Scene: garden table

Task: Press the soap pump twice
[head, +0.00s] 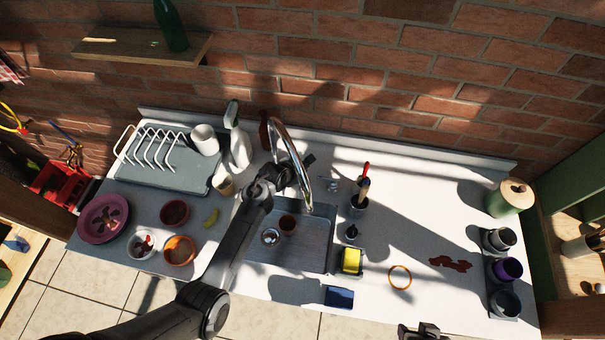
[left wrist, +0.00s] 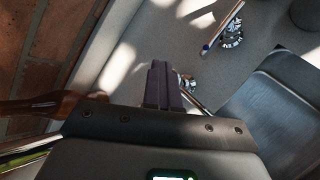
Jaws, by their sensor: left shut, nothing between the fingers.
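A brown bottle (head: 265,131), which looks like the soap dispenser, stands at the back of the counter behind the faucet (head: 290,160). Its pump top is not clear in the head view. In the left wrist view a brown bottle-like shape (left wrist: 50,106) lies at the left edge, partly cut off and hidden by my gripper body. My left gripper (head: 304,163) is beside the faucet, to the right of and nearer than the bottle. Its fingers (left wrist: 160,85) are together and empty. My right gripper (head: 419,331) shows only partly at the bottom edge.
A white spray bottle (head: 238,140) and a dish rack (head: 150,165) stand left of the bottle. The sink (head: 315,250) lies below my left arm. A brush holder (head: 357,207) and a yellow sponge (head: 351,261) are to the right. The brick wall (head: 330,75) is close behind.

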